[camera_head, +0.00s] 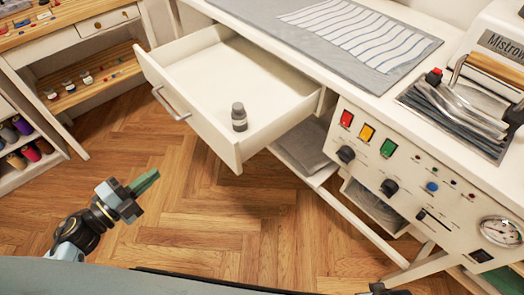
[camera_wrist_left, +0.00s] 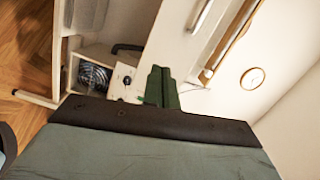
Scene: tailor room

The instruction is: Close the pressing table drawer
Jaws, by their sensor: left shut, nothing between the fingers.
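The pressing table drawer (camera_head: 205,118) is white and pulled well out from under the white pressing table (camera_head: 262,32) in the head view. A metal bar handle (camera_head: 171,104) is on its front. My left gripper (camera_head: 147,181), with green fingertips, is shut and empty. It is in front of and below the drawer in the picture, apart from it. The green fingers also show in the left wrist view (camera_wrist_left: 161,87). My right gripper does not clearly show.
A control panel (camera_head: 410,178) with buttons and knobs is right of the drawer. A grey mat with striped cloth (camera_head: 362,32) lies on the tabletop. A wooden-topped shelf unit (camera_head: 75,50) stands at the left. The wooden floor (camera_head: 190,215) before the drawer is clear.

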